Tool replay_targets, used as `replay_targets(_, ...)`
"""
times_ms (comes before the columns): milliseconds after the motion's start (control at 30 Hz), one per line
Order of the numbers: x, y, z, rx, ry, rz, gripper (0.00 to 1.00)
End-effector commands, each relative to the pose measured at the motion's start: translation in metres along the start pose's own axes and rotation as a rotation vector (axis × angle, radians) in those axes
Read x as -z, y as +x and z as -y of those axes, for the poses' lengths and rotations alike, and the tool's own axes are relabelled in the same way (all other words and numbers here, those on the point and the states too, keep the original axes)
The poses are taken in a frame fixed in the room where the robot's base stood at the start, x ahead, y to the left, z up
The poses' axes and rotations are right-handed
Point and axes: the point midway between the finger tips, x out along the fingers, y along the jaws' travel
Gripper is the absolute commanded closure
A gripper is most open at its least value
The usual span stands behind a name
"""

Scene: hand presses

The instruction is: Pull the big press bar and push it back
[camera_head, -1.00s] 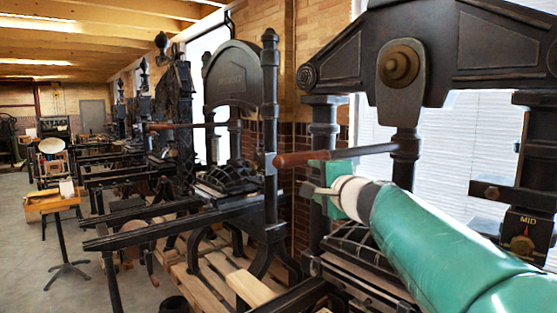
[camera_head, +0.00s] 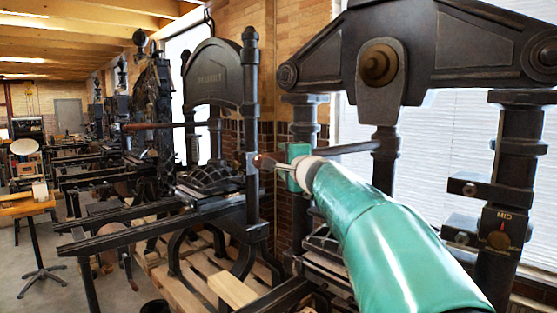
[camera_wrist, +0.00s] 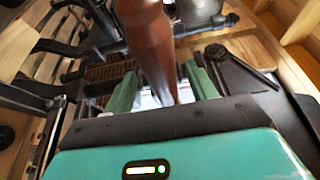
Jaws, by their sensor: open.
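The big press bar (camera_head: 350,149) is a dark metal rod reaching left from the near black press (camera_head: 440,45). Its brown wooden handle (camera_head: 264,161) shows just left of my gripper (camera_head: 295,167). My gripper is at the handle, at about its height, and covers part of it in the head view. In the wrist view, the brown handle (camera_wrist: 150,35) runs between the two green fingers of my gripper (camera_wrist: 162,90). The fingers are apart, with visible gaps beside the handle. Whether either finger touches it cannot be told.
A dial marked MID (camera_head: 500,228) sits on the near press's right post. A second black press (camera_head: 220,75) with its own brown-handled bar (camera_head: 150,126) stands to the left on wooden pallets.

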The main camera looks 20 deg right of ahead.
Motion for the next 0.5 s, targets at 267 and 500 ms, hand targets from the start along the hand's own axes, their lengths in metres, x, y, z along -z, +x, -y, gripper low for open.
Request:
replay_targets(267,0.002,0.024,0.001,0.002,0.000,-0.002,0.43)
replay_targets(500,0.002,0.024,0.001,0.001,0.000,-0.002,0.45)
